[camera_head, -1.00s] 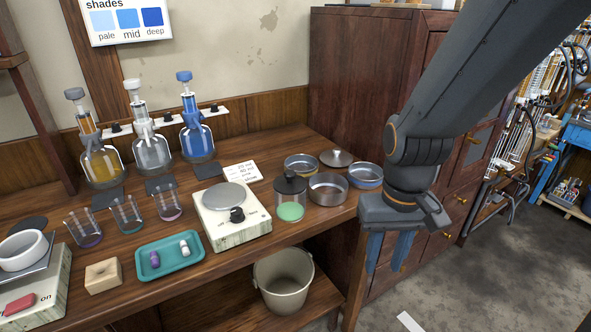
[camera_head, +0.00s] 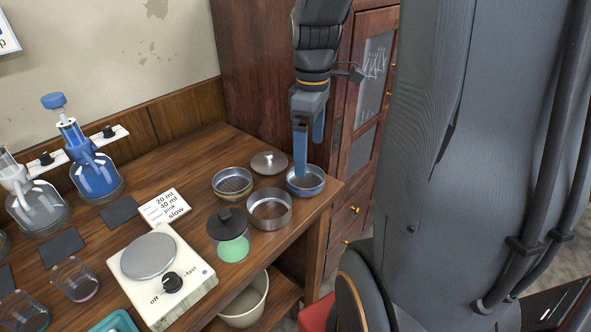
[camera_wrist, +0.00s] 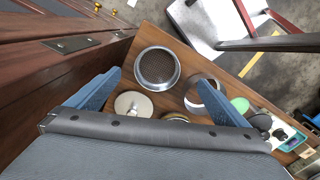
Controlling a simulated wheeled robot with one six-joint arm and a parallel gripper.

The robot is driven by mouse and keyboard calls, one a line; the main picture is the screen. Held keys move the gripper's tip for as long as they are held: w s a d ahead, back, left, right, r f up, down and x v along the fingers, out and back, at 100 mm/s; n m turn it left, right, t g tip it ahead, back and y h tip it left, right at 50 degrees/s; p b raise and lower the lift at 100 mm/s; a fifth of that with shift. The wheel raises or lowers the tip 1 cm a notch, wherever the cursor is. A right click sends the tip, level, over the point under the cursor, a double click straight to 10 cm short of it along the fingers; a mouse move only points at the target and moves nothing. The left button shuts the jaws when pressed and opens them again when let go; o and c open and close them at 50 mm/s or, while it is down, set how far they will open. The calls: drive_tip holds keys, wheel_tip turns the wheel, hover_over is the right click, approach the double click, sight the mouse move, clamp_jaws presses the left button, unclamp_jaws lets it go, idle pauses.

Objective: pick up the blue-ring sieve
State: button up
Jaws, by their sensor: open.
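The blue-ring sieve (camera_head: 305,186) is a round metal dish with a blue band, standing near the right end of the wooden bench. In the wrist view its mesh floor shows, and the sieve (camera_wrist: 157,68) lies between and slightly beyond my fingertips. My gripper (camera_head: 309,158) is open and empty, pointing down above the sieve. One blue finger overlaps the sieve's far rim in the head view. In the wrist view my gripper (camera_wrist: 160,80) has its fingers spread wider than the sieve appears. I cannot tell the exact height of the fingertips over it.
A round lid (camera_head: 269,163), a yellow-ring sieve (camera_head: 232,184) and a plain metal ring or pan (camera_head: 270,210) stand close by. A jar with green contents (camera_head: 232,249) and a hotplate (camera_head: 190,288) are nearer. The dark cabinet (camera_head: 250,70) rises behind.

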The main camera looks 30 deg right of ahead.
sight(305, 183)
drive_tip(key=f, duration=0.3)
drive_tip(key=shift+w, duration=0.2)
drive_tip(key=shift+w+a+f+p, duration=0.1)
drive_tip(key=shift+f+p, duration=0.1)
drive_tip(key=shift+f, duration=0.55)
drive_tip(key=shift+w+f+p, duration=0.1)
drive_tip(key=shift+f+p, duration=0.05)
drive_tip(key=shift+f, duration=0.65)
drive_tip(key=shift+w+a+f+p, duration=0.1)
drive_tip(key=shift+f+p, duration=0.1)
drive_tip(key=shift+f, duration=0.55)
drive_tip(key=c, duration=1.2)
wheel_tip(305, 183, up, 10)
drive_tip(key=shift+d+r+b, duration=0.1)
drive_tip(key=shift+b, duration=0.4)
